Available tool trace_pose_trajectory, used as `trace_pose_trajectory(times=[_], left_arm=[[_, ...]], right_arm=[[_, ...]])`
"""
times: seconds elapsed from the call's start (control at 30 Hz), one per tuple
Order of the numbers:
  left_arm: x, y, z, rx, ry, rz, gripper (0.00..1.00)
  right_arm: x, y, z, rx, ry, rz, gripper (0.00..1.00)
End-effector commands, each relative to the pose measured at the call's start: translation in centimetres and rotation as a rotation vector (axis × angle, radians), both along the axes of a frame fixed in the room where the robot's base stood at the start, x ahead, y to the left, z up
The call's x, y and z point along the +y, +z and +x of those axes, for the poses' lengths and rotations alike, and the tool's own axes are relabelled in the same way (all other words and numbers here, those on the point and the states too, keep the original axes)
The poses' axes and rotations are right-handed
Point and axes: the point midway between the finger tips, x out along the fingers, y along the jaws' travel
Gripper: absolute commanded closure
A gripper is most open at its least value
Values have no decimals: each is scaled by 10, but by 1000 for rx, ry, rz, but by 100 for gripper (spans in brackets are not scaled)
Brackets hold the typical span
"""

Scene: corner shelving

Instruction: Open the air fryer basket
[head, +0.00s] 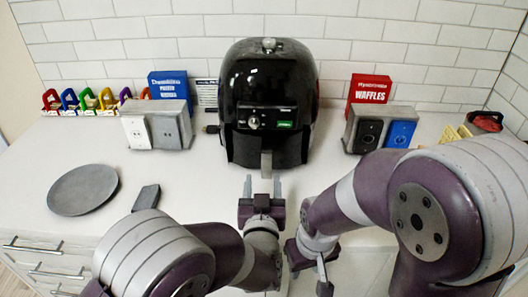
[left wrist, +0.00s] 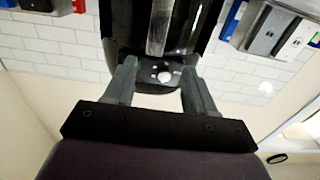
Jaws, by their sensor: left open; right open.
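The black air fryer (head: 270,88) stands upright against the back wall, with a dial and a green display on its front. Its basket looks shut, and a grey handle (head: 266,163) sticks out low at the front. My left gripper (head: 262,186) is open and empty just in front of the handle, fingers pointing at it. In the left wrist view the handle (left wrist: 161,25) lies beyond and between the spread fingers of the left gripper (left wrist: 160,78). My right gripper (head: 309,278) is open and low near the counter's front edge, partly hidden by its own arm.
A round grey plate (head: 83,190) and a dark block (head: 146,197) lie at left. The counter before the fryer is clear.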

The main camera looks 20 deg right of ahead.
Motion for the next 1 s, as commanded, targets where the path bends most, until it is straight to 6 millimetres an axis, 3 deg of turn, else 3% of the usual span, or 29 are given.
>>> trace_pose_trajectory(times=[0.2, 0.4, 0.6, 0.83, 0.87, 1.0], left_arm=[[-14, 1, 52, 1, 2, 0, 45], [-24, 1, 84, 1, 0, -1, 45], [-28, 1, 97, 1, -1, -1, 45], [-28, 1, 98, 2, -1, 0, 45], [-28, 1, 98, 2, -1, 0, 48], [-28, 1, 98, 2, -1, 0, 94]], right_arm=[[0, 8, 0, 0, 0, 0, 57], [0, 12, 0, 0, 0, 0, 57], [0, 13, 0, 0, 0, 0, 57], [0, 12, 0, 0, 0, 0, 57], [0, 12, 0, 0, 0, 0, 57], [0, 12, 0, 0, 0, 0, 57]])
